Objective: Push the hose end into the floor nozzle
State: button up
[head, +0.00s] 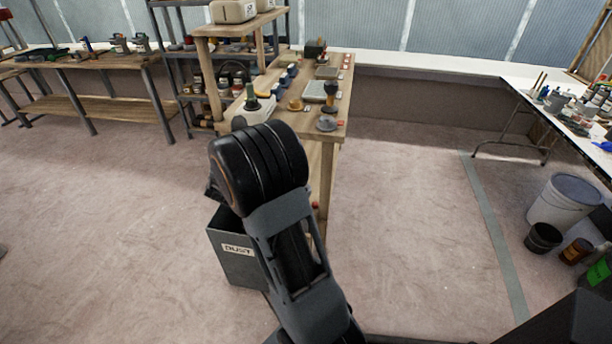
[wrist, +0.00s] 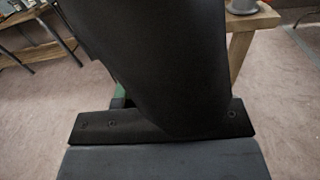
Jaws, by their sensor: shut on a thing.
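In the wrist view a large dark, smooth body (wrist: 160,55) fills the middle, wide at the top and narrowing downward; it looks like the hose end, but its tip is out of sight. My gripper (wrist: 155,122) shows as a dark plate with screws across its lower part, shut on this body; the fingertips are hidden. In the head view my black arm hides the gripper and what it holds. I cannot make out the floor nozzle for certain; a grey round piece (head: 327,123) stands at the near right edge of the wooden bench (head: 338,100).
A grey bin marked DUST (head: 238,255) stands on the floor beside my arm. The bench top carries several small tools and parts. A white bucket (head: 563,203) and a black pot (head: 543,238) stand at right. The floor right of the bench is clear.

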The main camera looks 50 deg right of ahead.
jog(key=s+d+f+m+g+h+b, duration=0.1)
jog(key=s+d+f+m+g+b, duration=0.1)
jog(key=d+b, duration=0.5)
jog(key=s+d+f+m+g+h+b, duration=0.2)
jog(key=s+d+f+g+b, duration=0.3)
jog(key=d+b, duration=0.3)
jog(key=d+f+m, duration=0.1)
jog(key=d, duration=0.2)
jog(key=shift+d+f+g, duration=0.3)
jog(key=shift+d+f, duration=0.1)
jog(key=shift+f, duration=0.15)
notch_tip(320, 180, down, 5)
jog(key=shift+w+r+b, duration=0.1)
jog(key=shift+r+b, duration=0.05)
jog(key=shift+b, duration=0.85)
jog(key=shift+b, duration=1.85)
jog(key=shift+a+f+b, duration=0.1)
jog(key=shift+f+b, duration=2.25)
jog(key=shift+b, duration=0.55)
